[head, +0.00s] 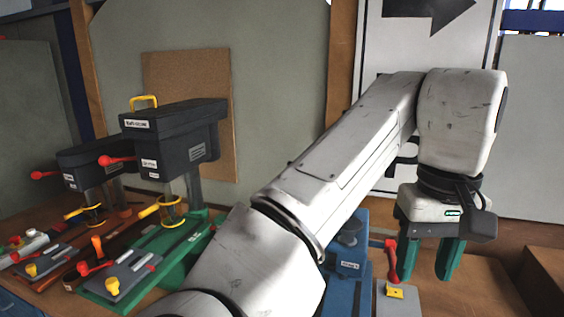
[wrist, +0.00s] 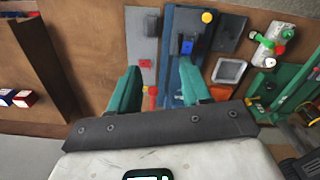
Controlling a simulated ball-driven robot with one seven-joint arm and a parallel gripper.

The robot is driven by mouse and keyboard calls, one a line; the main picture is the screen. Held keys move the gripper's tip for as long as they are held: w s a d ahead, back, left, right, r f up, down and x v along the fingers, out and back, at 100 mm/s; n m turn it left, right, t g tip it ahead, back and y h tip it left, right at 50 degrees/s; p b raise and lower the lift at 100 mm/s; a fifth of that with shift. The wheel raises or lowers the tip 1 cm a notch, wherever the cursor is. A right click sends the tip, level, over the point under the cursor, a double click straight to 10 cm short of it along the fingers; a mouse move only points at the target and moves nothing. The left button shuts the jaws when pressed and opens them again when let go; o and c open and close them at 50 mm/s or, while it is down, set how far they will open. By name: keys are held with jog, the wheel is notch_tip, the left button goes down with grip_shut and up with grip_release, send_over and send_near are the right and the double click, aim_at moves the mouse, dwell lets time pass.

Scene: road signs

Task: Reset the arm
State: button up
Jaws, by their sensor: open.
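My white arm reaches across the head view from the lower left to the upper right. My gripper (head: 427,275) hangs from its end, pointing down, with its two green fingers apart. In the wrist view my gripper (wrist: 160,75) also shows open, with nothing between its fingers. Part of the blue machine is hidden behind my arm.
Dark drill-like machines (head: 175,135) with red levers stand on the bench at left, one on a green base (head: 150,255). Behind are grey panels (head: 260,60) and a white sign with a black arrow (head: 430,12). Red and blue boxes (wrist: 18,97) sit at the wrist view's left.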

jog(key=s+d+f+m+t+h+b, duration=0.1)
jog(key=s+d+f+t+h+b, duration=0.15)
jog(key=d+f, duration=0.85)
jog(key=s+d+f+m+t+h+b, duration=0.15)
jog(key=d+f+h, duration=0.25)
jog(key=d+f, duration=0.6)
jog(key=s+a+f+n+g+y, duration=0.1)
jog(key=s+a+f, duration=0.1)
jog(key=s+f, duration=0.5)
jog(key=s+a+f+n+y, duration=0.15)
jog(key=s+f, duration=0.25)
jog(key=f, duration=0.6)
jog(key=s+a+f+g+y+b, duration=0.1)
jog(key=s+a+f+g+y, duration=0.1)
jog(key=s+a+f, duration=0.6)
jog(key=s+a+y, duration=0.1)
jog(key=s, duration=0.3)
jog(key=shift+a+f+y, duration=0.25)
jog(key=shift+f+y, duration=0.05)
jog(key=shift+y, duration=0.1)
